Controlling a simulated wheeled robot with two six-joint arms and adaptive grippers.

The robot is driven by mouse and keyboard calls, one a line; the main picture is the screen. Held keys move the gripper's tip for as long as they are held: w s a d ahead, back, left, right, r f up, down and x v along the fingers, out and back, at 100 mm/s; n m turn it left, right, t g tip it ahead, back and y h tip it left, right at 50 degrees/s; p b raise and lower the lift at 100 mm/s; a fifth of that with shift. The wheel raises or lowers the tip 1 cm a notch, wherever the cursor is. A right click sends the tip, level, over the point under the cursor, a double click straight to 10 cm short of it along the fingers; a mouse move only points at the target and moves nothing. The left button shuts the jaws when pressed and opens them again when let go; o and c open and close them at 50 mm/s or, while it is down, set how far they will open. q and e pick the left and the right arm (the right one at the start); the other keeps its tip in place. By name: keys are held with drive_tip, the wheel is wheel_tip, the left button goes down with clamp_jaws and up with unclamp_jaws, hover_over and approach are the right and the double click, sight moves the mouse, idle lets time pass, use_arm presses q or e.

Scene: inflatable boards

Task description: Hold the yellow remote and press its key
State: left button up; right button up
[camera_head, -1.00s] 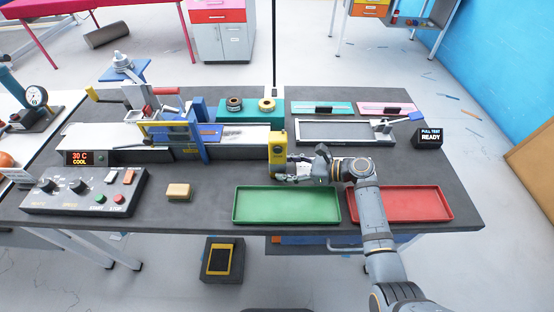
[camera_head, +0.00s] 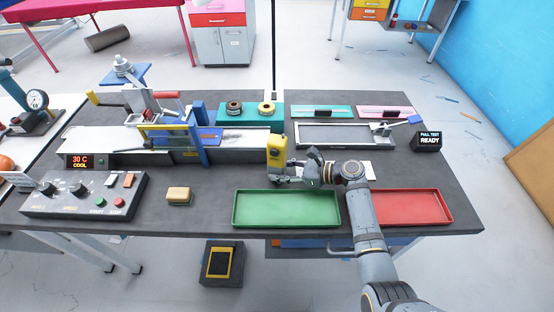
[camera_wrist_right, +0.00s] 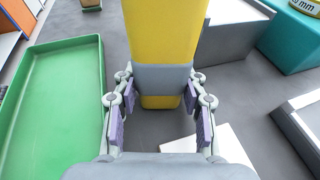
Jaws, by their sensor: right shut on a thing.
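The yellow remote (camera_head: 277,150) stands roughly upright above the dark table, behind the green tray. It has a grey band around its lower part. My right gripper (camera_head: 287,174) comes in from the right and is shut on the remote low down. In the right wrist view, the yellow remote (camera_wrist_right: 165,35) rises between the two fingers of the right gripper (camera_wrist_right: 160,118), with its grey band and yellow lower end showing. No key on the remote can be made out. My left gripper is not in view.
The green tray (camera_head: 286,223) and red tray (camera_head: 408,221) lie at the table's front. A tan block (camera_head: 179,194) and a control box (camera_head: 84,199) are to the left. A teal block with tape rolls (camera_head: 252,121) and a grey frame (camera_head: 345,144) stand behind.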

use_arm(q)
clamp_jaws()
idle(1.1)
